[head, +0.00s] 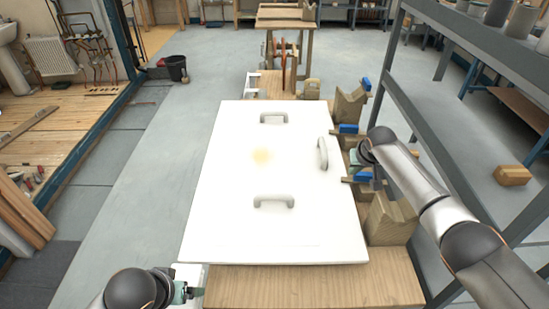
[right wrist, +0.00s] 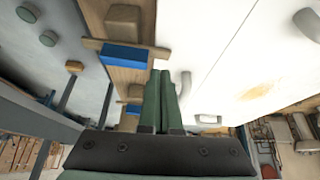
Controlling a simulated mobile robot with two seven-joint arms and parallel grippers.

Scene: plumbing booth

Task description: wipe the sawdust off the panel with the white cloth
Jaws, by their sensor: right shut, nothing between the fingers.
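The large white panel (head: 225,215) lies flat on a wooden bench, with a pale yellow sawdust patch (head: 262,155) near its middle. The panel (right wrist: 205,40) and the patch (right wrist: 260,90) also show in the right wrist view.
Grey handles stand up from the panel at the far side (head: 275,118), right (head: 322,153) and near side (head: 273,203). Blue clamps (head: 348,129) and wooden blocks (head: 391,220) line the right edge. A grey metal rack (head: 440,135) stands further right.

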